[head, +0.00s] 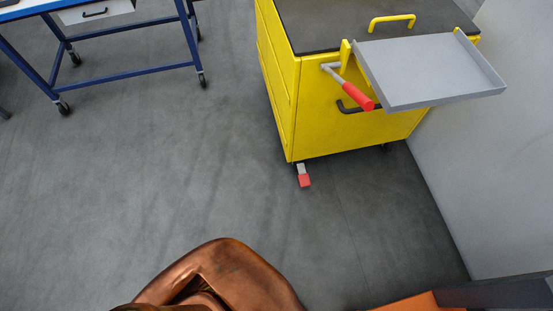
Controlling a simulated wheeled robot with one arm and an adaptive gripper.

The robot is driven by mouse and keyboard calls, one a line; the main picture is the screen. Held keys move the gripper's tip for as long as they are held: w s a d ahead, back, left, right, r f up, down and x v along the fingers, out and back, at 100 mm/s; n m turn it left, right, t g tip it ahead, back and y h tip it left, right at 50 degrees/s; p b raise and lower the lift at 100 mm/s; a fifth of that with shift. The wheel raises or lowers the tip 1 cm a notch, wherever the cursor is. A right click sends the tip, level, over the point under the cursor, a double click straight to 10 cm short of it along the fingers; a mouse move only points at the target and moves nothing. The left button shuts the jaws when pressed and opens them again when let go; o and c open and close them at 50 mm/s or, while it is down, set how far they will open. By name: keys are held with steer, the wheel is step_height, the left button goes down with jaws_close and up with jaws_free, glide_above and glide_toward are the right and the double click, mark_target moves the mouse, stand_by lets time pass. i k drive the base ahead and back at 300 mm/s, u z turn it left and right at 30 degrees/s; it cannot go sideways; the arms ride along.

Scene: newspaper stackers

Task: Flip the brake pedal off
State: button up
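The brake pedal (304,179) is a small grey lever with a red tip. It sticks out low from the bottom front corner of a yellow cabinet cart (357,137), close to the floor. The cart stands right of centre at the top of the head view. A copper-coloured part of my own body shows at the bottom, with bare floor between it and the pedal. My gripper's fingers are not visible in this view.
A grey tray (430,72) and a red-handled lever (358,96) stick out from the cart. A blue-framed wheeled table (125,67) stands upper left. A pale wall (490,170) runs along the right, and orange and dark items show bottom right. The floor (150,180) is clear in the middle.

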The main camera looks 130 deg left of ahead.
mark_target(303, 177)
steer(key=u, duration=3.85)
steer(key=k, duration=0.65)
steer(key=u, duration=0.25)
steer(key=i, duration=0.35)
steer(key=u, duration=0.85)
steer(key=i, duration=0.7)
steer(key=u, duration=0.4)
